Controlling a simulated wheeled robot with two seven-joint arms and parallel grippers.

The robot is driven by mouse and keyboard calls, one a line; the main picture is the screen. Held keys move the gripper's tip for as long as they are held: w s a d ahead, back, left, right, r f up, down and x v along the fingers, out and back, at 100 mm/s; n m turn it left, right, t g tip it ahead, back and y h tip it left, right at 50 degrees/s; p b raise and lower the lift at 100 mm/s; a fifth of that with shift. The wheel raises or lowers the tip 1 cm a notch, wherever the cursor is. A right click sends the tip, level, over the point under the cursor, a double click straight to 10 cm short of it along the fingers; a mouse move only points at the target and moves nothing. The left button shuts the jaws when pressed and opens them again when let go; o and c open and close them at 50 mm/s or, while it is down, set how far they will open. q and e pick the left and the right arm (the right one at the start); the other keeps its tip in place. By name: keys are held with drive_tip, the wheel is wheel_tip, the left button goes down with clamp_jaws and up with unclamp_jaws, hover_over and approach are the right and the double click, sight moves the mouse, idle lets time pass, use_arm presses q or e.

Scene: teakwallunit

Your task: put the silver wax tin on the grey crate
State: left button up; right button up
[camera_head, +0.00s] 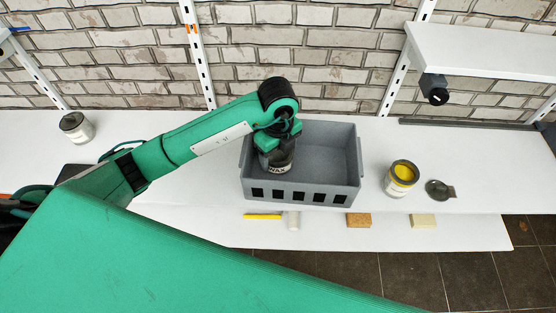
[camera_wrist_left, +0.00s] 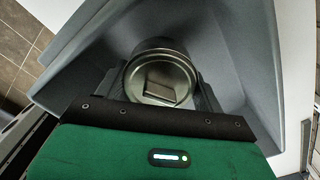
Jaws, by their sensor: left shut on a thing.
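The silver wax tin (camera_head: 280,163) is in my left gripper (camera_head: 277,148), inside the left part of the grey crate (camera_head: 335,150). Its "WAX" label faces the front of the crate. In the left wrist view the tin's round metal top (camera_wrist_left: 158,78) sits between the fingers of the gripper (camera_wrist_left: 160,88), with the grey crate walls (camera_wrist_left: 240,45) around it. My left gripper is shut on the tin. Whether the tin's base touches the crate floor is hidden. My right gripper does not show.
An open yellow-paint can (camera_head: 402,178) and a dark lid (camera_head: 439,190) stand right of the crate. Another tin (camera_head: 76,127) stands at the far left. A lower ledge holds a yellow marker (camera_head: 262,217), a white cylinder (camera_head: 293,220), a cork-coloured block (camera_head: 358,220) and a pale block (camera_head: 422,221).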

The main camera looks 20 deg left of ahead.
sight(278, 160)
use_arm(q)
wheel_tip(278, 160, down, 4)
drive_tip(key=shift+r, duration=0.2)
drive_tip(key=shift+f, duration=0.25)
drive_tip(key=o, duration=0.8)
drive_tip(key=shift+c, duration=0.2)
drive_tip(key=o, duration=0.3)
drive_tip(key=shift+r, duration=0.5)
wheel_tip(278, 160, up, 3)
drive_tip(key=shift+r, duration=0.15)
wheel_tip(278, 160, up, 7)
drive_tip(key=shift+f+b, duration=0.2)
drive_tip(key=shift+b, duration=0.1)
drive_tip(key=shift+r, duration=0.75)
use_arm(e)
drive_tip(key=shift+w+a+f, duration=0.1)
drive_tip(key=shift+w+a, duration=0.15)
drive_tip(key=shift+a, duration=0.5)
